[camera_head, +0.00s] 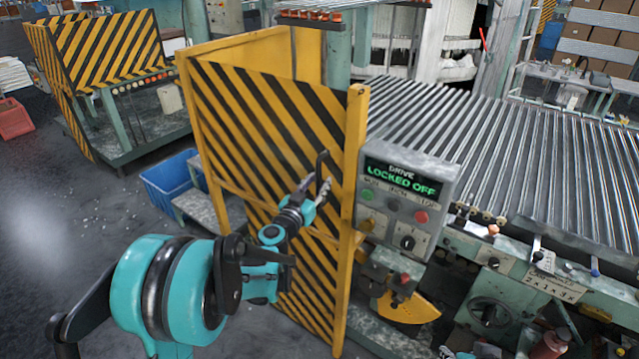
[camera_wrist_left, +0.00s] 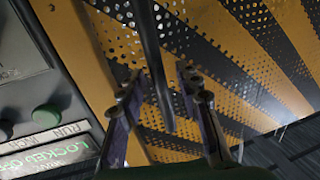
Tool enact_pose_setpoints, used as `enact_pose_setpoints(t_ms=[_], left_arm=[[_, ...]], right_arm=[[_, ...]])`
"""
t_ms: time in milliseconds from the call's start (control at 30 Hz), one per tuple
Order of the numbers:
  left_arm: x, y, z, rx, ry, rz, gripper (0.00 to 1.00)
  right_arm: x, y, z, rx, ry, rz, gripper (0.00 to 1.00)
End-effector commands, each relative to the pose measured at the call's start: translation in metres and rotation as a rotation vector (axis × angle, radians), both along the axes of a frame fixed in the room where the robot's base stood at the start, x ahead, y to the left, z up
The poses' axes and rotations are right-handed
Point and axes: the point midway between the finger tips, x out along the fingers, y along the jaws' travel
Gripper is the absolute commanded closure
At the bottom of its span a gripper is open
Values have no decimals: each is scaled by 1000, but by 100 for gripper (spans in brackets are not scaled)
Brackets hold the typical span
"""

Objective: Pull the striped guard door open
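The guard door (camera_head: 265,125) is a perforated panel with yellow and black diagonal stripes. It stands upright, its right edge at the yellow post (camera_head: 352,200), and looks closed. Its dark bar handle (camera_head: 321,165) is near that right edge. My left gripper (camera_head: 318,188) is at the handle. In the left wrist view, the handle (camera_wrist_left: 154,60) runs down between the two open fingers (camera_wrist_left: 160,98), with a gap visible on each side. The striped panel (camera_wrist_left: 240,60) lies behind them. My right gripper is in neither view.
A control box (camera_head: 407,190) reading "LOCKED OFF" sits just right of the door. A roller conveyor (camera_head: 510,150) fills the right side. A blue crate (camera_head: 170,180) stands on the floor left of the door. The grey floor at left is mostly clear.

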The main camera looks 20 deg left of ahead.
Motion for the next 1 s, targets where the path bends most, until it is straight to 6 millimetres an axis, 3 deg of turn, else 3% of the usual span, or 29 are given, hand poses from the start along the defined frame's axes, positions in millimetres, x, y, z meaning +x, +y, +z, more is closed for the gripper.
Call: enact_pose_setpoints(t_ms=[333, 367, 467, 500, 833, 1000], left_arm=[[7, -1, 1, 0, 0, 0, 66], [7, -1, 1, 0, 0, 0, 69], [7, -1, 0, 0, 0, 0, 95], [7, -1, 1, 0, 0, 0, 100], [2, 2, 1, 0, 0, -7, 100], [-22, 15, 0, 0, 0, -45, 100]], right_arm=[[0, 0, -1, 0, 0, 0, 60], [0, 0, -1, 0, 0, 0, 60], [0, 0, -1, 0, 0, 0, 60], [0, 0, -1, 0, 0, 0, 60], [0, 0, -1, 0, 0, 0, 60], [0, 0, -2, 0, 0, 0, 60]])
